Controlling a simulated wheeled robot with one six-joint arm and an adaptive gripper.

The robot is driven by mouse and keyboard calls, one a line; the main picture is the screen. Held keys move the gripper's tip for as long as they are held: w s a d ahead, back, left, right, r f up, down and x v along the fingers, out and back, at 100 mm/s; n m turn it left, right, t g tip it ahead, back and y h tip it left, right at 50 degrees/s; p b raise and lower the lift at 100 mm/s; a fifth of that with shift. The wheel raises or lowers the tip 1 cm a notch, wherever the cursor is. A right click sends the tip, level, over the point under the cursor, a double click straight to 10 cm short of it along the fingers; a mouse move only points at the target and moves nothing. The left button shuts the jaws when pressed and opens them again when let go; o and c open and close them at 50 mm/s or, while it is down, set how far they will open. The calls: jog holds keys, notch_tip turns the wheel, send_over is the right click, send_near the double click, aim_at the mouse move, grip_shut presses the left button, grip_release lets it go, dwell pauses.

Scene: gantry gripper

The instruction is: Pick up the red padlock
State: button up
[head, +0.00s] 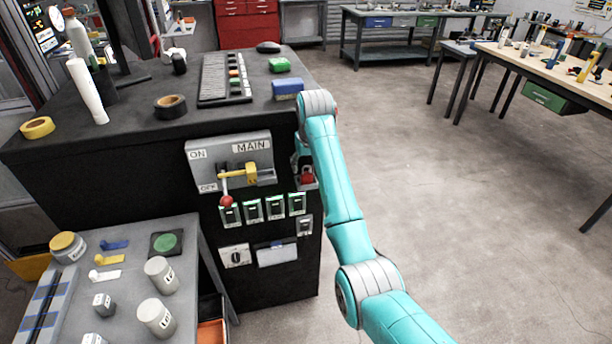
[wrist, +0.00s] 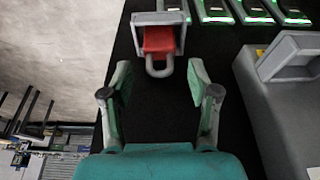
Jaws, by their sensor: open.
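The red padlock (head: 307,177) sits in a small grey holder (head: 303,186) on the front of the black cabinet, at its right edge. In the wrist view the red padlock body (wrist: 158,40) shows inside the grey frame of the holder (wrist: 137,38), with its grey shackle (wrist: 160,68) pointing toward my gripper. My gripper (wrist: 161,72) is open and empty, with one finger on each side of the shackle's line. The fingers appear apart from the padlock. In the head view my gripper (head: 301,152) is partly hidden behind my arm.
The panel beside the holder carries a MAIN switch plate (head: 203,168) with a red-knobbed lever (head: 227,200), and several green-lit switches (head: 253,209). A blue block (head: 287,87) lies on the cabinet top above. A grey table (head: 135,250) with jars stands lower left. The floor at right is clear.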

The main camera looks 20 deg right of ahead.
grip_shut()
jog(key=shift+r, duration=0.1)
